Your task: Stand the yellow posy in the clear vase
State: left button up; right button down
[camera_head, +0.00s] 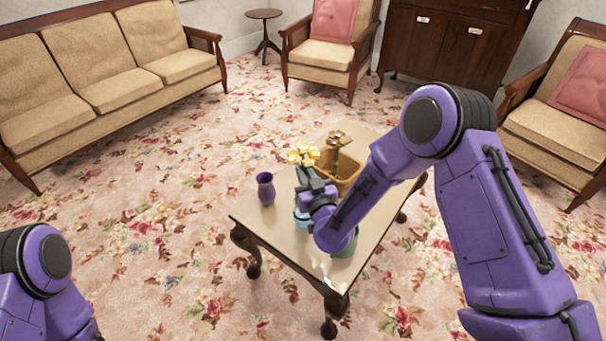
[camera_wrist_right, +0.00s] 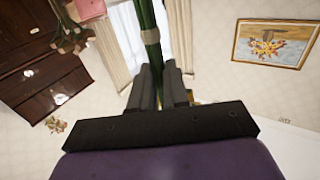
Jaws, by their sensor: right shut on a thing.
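The yellow posy (camera_head: 303,154) has pale yellow blooms and is held above the low table (camera_head: 262,223). My right gripper (camera_head: 318,192) is shut on its green stem (camera_wrist_right: 149,30), which runs between the fingers in the right wrist view (camera_wrist_right: 158,80). A light blue vessel (camera_head: 302,216) shows partly below my right gripper; my arm hides the rest. I cannot clearly make out the clear vase; a pale glassy glint (camera_head: 327,268) shows near the table's front edge. My left gripper is out of view; only part of my left arm shows.
A purple vase (camera_head: 266,189) stands at the table's left side. A tan basket (camera_head: 349,171) with a brown flower (camera_head: 338,139) is at the back. A green pot (camera_head: 348,246) is partly behind my right arm. The table's left front is clear.

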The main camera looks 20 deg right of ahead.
notch_tip(320, 180, down, 6)
jog(key=b, duration=0.4)
jog(key=shift+f+b, duration=0.15)
jog(key=shift+b, duration=0.25)
jog(key=c, duration=1)
grip_release()
jog(key=shift+c, duration=0.2)
jog(key=s, duration=1)
jog(key=shift+s, duration=0.25)
